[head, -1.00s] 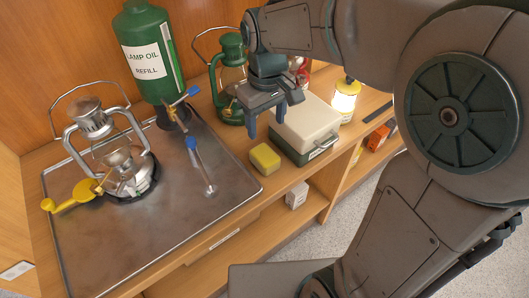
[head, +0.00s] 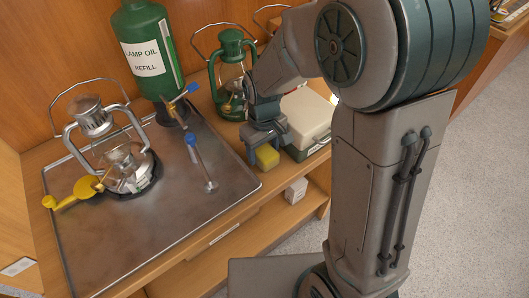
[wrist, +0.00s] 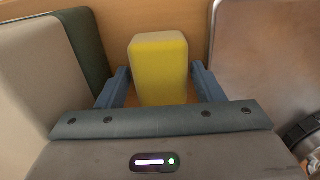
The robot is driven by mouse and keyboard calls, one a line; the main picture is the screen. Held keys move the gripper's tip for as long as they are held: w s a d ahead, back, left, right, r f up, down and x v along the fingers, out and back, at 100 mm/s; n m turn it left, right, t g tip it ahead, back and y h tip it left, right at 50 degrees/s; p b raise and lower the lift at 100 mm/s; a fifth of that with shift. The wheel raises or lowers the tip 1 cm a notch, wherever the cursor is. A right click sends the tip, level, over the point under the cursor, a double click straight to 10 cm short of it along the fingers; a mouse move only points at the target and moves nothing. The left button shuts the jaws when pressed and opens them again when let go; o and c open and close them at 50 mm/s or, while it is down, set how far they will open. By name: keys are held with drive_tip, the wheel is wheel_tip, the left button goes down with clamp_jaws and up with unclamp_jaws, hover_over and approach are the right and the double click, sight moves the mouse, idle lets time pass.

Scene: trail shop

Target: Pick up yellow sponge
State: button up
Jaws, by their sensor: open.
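The yellow sponge (head: 267,157) lies on the wooden counter between the metal tray and the cream and green box. In the wrist view the sponge (wrist: 160,72) stands between the two blue fingers of my gripper (wrist: 160,88), with a small gap on each side. My gripper (head: 264,148) is open and low over the sponge in the head view, hiding part of it. I cannot tell from the head view how far down the fingertips reach.
The metal tray (head: 215,215) with a lantern part and burner stands on the left. The cream and green box (head: 306,118) is close on the right. A green lantern (head: 231,75) and a lamp oil bottle (head: 148,50) stand behind. A small white box (head: 296,190) sits on the shelf below.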

sight(264, 149)
drive_tip(key=shift+f, duration=0.4)
drive_tip(key=shift+c, duration=0.3)
drive_tip(key=c, duration=0.7)
drive_tip(key=shift+r, duration=0.15)
wheel_tip(264, 149, up, 4)
drive_tip(key=shift+r, duration=0.1)
drive_tip(key=s+d+r, duration=0.2)
drive_tip(key=s, duration=0.1)
drive_tip(key=s+d+r+b, duration=0.1)
drive_tip(key=s+d+r, duration=0.1)
drive_tip(key=s, duration=0.1)
drive_tip(key=s+d+r, duration=0.2)
drive_tip(key=s, duration=0.1)
drive_tip(key=shift+s+d+r+b, duration=0.2)
drive_tip(key=shift+s+r+b, duration=0.1)
drive_tip(key=shift+s, duration=0.1)
